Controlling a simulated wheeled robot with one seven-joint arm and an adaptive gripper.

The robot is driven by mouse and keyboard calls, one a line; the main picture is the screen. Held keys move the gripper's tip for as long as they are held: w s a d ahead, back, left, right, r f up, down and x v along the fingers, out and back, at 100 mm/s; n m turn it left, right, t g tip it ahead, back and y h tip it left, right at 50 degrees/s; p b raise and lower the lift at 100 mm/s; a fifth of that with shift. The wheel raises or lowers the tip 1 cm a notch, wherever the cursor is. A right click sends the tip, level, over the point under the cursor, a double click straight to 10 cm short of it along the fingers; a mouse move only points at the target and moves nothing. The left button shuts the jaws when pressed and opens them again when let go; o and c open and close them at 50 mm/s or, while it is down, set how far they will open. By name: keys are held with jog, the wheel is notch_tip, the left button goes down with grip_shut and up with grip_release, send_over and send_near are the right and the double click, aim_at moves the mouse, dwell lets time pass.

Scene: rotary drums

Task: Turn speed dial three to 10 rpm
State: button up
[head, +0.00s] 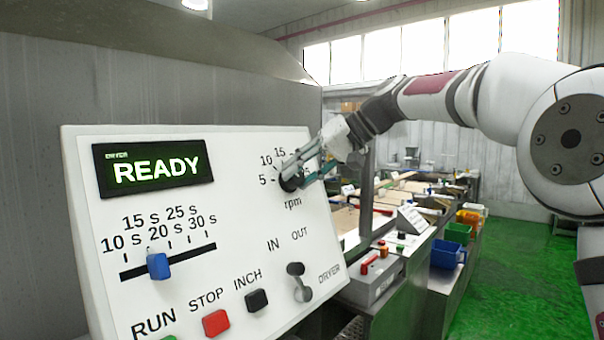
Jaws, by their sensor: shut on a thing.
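The rpm dial (289,184) is a dark knob at the upper right of a white tilted control panel (235,228). Marks 5, 10 and 15 show around its left and top; the marks to its right are hidden by my gripper. My gripper (296,174) comes in from the right and is shut on the dial. The dial's pointer is hidden by the fingers, so I cannot tell its setting. No number three shows on the dial.
The panel also has a blue slider (158,266), a red STOP button (216,323), a black INCH button (257,300) and an IN/OUT lever (299,282). A bench with a grey box (375,281) and blue bin (449,255) stands to the right. Green floor (520,275) is clear.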

jog(key=shift+f, duration=0.15)
jog(key=o, duration=1.2)
jog(key=shift+a, duration=0.1)
jog(key=shift+c, duration=0.2)
jog(key=v, duration=1.2)
